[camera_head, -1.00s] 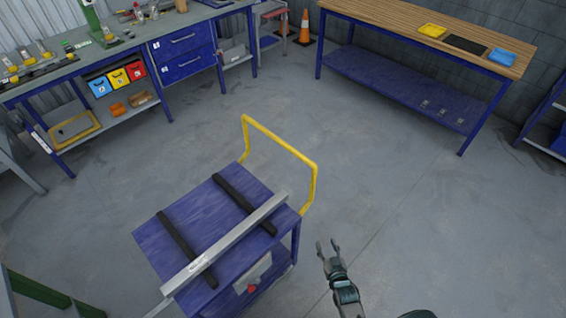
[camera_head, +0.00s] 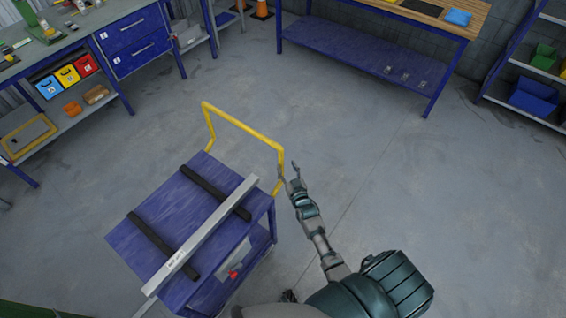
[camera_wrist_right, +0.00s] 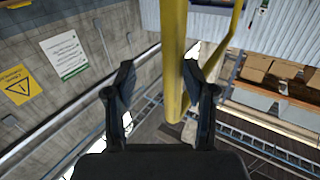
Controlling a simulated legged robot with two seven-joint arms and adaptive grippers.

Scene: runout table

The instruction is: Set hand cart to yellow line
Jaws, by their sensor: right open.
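The hand cart has a blue deck (camera_head: 165,208) and a yellow handle (camera_head: 244,127) at its far end. A long grey metal bar (camera_head: 208,227) lies across two black strips on the deck. My right gripper (camera_head: 287,168) is beside the right upright of the handle. In the right wrist view, my open right gripper (camera_wrist_right: 158,67) has the yellow handle (camera_wrist_right: 173,50) between its fingers, nearer the right finger; contact cannot be told. My left gripper is out of view. No yellow line shows on the floor.
A blue workbench with drawers (camera_head: 133,40) and coloured bins stands at the left. A wooden-topped table with a blue lower shelf (camera_head: 350,58) is at the back. A shelf rack with a blue bin (camera_head: 534,96) stands at the right. The floor between is clear.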

